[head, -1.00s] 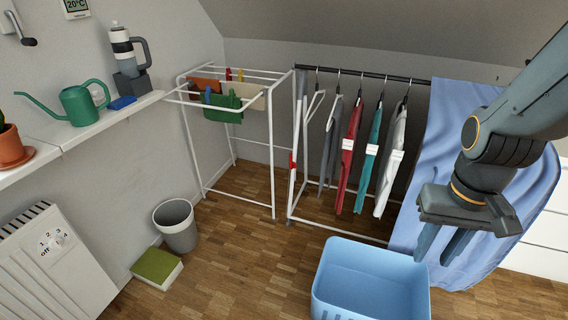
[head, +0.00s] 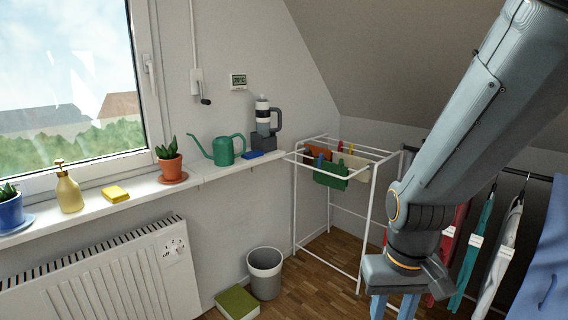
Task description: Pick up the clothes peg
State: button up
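Small clothes pegs sit on the white drying rack (head: 372,215), clipped over the hanging cloths. I can make out a blue peg (head: 320,162) at the green cloth (head: 330,178) and a yellow peg (head: 340,147) behind it. A red peg (head: 350,148) is beside the yellow one, at the beige cloth (head: 357,164). My gripper (head: 393,307) points down at the lower right, in front of the rack.
A grey bin (head: 265,275) and green box (head: 237,303) stand on the floor. Clothes on hangers (head: 503,250) are right, partly behind my arm.

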aim_at(321, 157)
jog(key=u, duration=0.55)
jog(key=k, duration=0.6)
jog(key=u, duration=0.65)
jog(key=i, duration=1)
jog(key=z, duration=0.8)
jog(key=i, duration=1.35)
jog(key=z, duration=0.85)
